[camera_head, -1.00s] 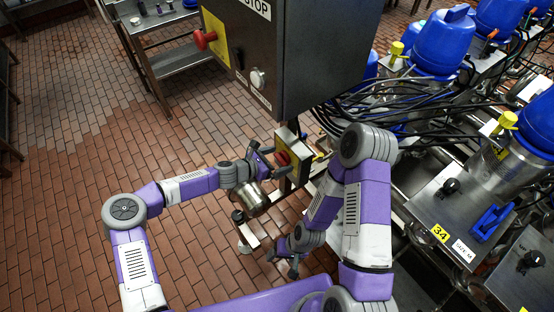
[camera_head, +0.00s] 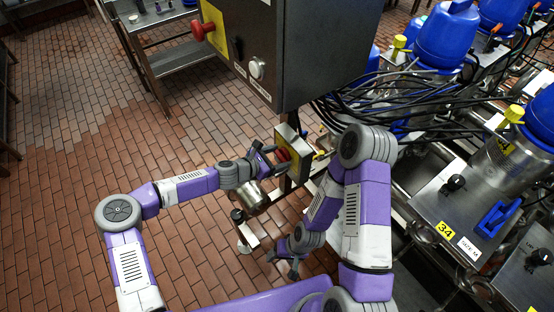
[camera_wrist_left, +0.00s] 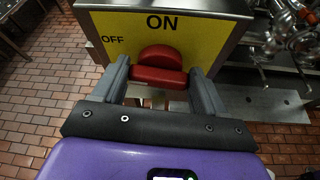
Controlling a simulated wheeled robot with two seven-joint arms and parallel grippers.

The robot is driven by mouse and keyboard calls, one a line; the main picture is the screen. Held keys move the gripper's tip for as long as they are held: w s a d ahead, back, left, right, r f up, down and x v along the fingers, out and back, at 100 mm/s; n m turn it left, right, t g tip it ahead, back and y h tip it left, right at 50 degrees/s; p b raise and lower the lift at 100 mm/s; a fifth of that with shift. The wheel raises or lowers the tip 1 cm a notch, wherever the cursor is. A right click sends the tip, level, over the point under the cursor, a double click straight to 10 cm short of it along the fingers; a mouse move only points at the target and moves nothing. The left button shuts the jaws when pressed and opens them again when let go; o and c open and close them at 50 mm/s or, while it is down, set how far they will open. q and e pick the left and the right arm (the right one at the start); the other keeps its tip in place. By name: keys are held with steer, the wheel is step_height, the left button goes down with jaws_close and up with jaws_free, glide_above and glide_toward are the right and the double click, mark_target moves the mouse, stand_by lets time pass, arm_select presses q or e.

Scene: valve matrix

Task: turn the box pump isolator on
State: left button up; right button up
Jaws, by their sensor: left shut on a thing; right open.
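The box pump isolator (camera_head: 292,143) is a small box with a yellow face and a red knob (camera_head: 282,155), on a post near the middle of the head view. In the left wrist view its yellow plate (camera_wrist_left: 215,35) reads ON at the top and OFF at the left. The red knob (camera_wrist_left: 160,76) has a round top and a wide bar lying nearly level across the picture. My left gripper (camera_head: 268,160) is shut on the knob, one finger at each end of the bar. My right gripper (camera_head: 284,262) is open and empty, low beside the post.
A large grey cabinet (camera_head: 310,50) with a red button hangs above the isolator. Black cables (camera_head: 400,97) and steel machines with blue motors (camera_head: 445,40) fill the right. The brick floor (camera_head: 90,180) at the left is clear.

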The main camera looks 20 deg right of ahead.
arm_select(q)
steer(key=shift+s+d+f+m+t+h+b, duration=0.2)
steer(key=shift+m+t+b, duration=1.4)
steer(key=shift+b, duration=2.6)
steer(key=shift+s+a+f+m+t+h+b, duration=0.1)
steer(key=shift+s+f+m+t+b, duration=0.35)
steer(key=shift+m+b, duration=2.95)
steer(key=shift+w+d+f+m+t+h+b, duration=0.1)
steer(key=shift+m+t+b, duration=1.2)
steer(key=shift+b, duration=3.7)
steer(key=o, duration=1.1)
steer(key=shift+c, duration=0.2)
steer(key=p+v, duration=0.1)
steer(key=v, duration=0.6)
steer(key=shift+s+a, duration=0.2)
steer(key=shift+s, duration=0.05)
